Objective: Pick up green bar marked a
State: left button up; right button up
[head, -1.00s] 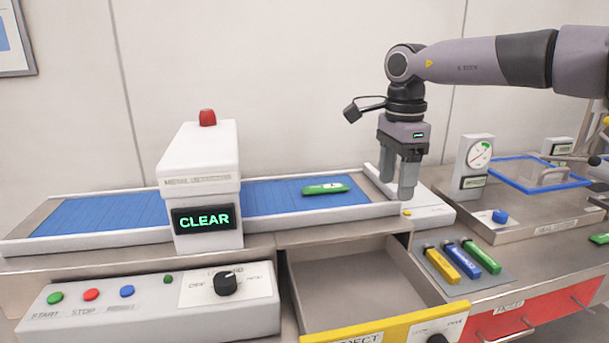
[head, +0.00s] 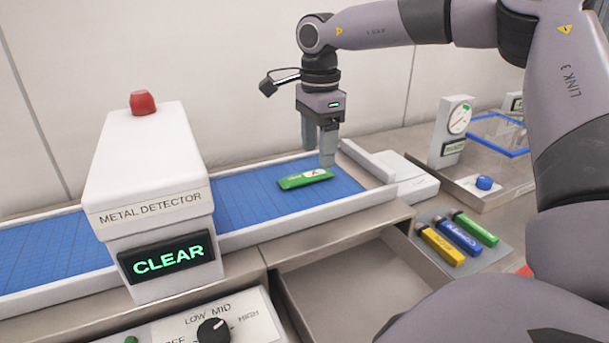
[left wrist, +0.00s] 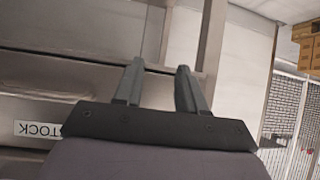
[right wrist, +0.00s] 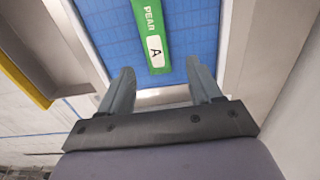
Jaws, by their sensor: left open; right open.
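The green bar marked A (head: 306,179) lies flat on the blue conveyor belt (head: 240,207), to the right of the metal detector. In the right wrist view the bar (right wrist: 150,30) shows the word PEAR and a white label with a black A. My right gripper (head: 321,160) is open and empty, above the belt's right end beside the bar. In the right wrist view the bar lies ahead of and between the fingertips (right wrist: 160,82), apart from them. My left gripper (left wrist: 158,75) is open and empty, seen only in the left wrist view, near a grey cabinet labelled STOCK.
The metal detector (head: 150,190) straddles the belt and reads CLEAR. An open, empty drawer (head: 345,285) sits below the belt. Yellow, blue and green bars lie on a grey mat (head: 482,257) at right. A dial gauge (head: 454,130) stands behind them.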

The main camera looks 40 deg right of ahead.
aim_at(316, 172)
jog(key=f, duration=0.4)
jog(key=shift+s+a, duration=0.15)
jog(key=shift+a, duration=0.05)
jog(key=c, duration=1.1)
grip_shut()
jog(key=shift+r, duration=0.15)
